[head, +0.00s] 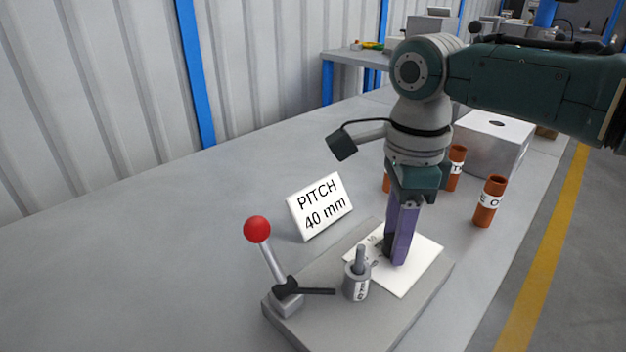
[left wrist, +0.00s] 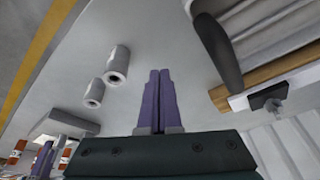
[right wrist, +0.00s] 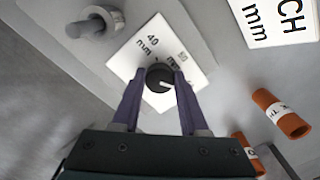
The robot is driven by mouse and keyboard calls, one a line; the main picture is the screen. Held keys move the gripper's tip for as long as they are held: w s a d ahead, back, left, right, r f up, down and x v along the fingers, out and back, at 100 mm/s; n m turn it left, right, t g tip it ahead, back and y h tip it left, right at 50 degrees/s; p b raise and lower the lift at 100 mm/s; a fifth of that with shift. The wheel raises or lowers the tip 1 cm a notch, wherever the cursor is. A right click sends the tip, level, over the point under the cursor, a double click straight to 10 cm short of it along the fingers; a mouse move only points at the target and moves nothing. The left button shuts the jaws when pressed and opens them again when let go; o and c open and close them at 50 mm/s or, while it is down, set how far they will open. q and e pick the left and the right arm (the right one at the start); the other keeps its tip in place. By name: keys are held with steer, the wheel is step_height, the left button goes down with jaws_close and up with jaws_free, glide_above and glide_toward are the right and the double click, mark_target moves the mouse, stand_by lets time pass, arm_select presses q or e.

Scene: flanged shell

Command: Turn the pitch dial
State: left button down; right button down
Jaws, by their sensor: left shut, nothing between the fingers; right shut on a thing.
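The pitch dial is a small black knob (right wrist: 159,76) with a white pointer line. It sits on a white plate (head: 422,265) printed with "40 mm" and a second label that is partly hidden. My right gripper (right wrist: 160,88) points down with its purple fingers shut on the knob, one on each side. In the head view the fingers of the right gripper (head: 399,258) hide most of the dial. A white sign (head: 320,205) reads "PITCH 40 mm". My left gripper (left wrist: 158,75) is shut and empty, away from the dial; it is outside the head view.
The grey base (head: 400,315) also carries a red-knobbed lever (head: 257,230) and a grey cylinder with a pin (head: 357,284). Orange tubes (head: 490,201) and a metal box (head: 495,143) stand behind the right arm. The bench's left side is clear.

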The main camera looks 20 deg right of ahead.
arm_select(q)
steer(key=shift+r+p, duration=0.45)
steer(key=shift+r, duration=0.1)
arm_select(e)
steer(key=shift+r, duration=0.2)
steer(key=n+p, duration=0.1)
steer(key=p, duration=0.1)
steer(key=n+p, duration=0.1)
steer(key=p, duration=0.1)
steer(key=shift+s+a+r+n, duration=0.1)
steer(key=shift+a+r+n, duration=0.05)
steer(key=shift+n, duration=0.15)
steer(key=shift+n+p, duration=0.8)
steer(key=shift+n, duration=0.1)
steer(key=n, duration=0.4)
steer(key=shift+f+n+p, duration=0.3)
steer(key=shift+p, duration=0.05)
steer(key=n, duration=0.4)
steer(key=shift+n, duration=0.3)
steer(key=n, duration=0.6)
steer(key=shift+s+d+p, duration=0.1)
steer(key=shift+d+p, duration=0.1)
steer(key=shift+p, duration=0.15)
steer(key=n, duration=0.3)
steer(key=shift+n, duration=0.4)
arm_select(q)
step_height(320, 180, up, 7)
arm_select(e)
steer(key=shift+n, duration=0.3)
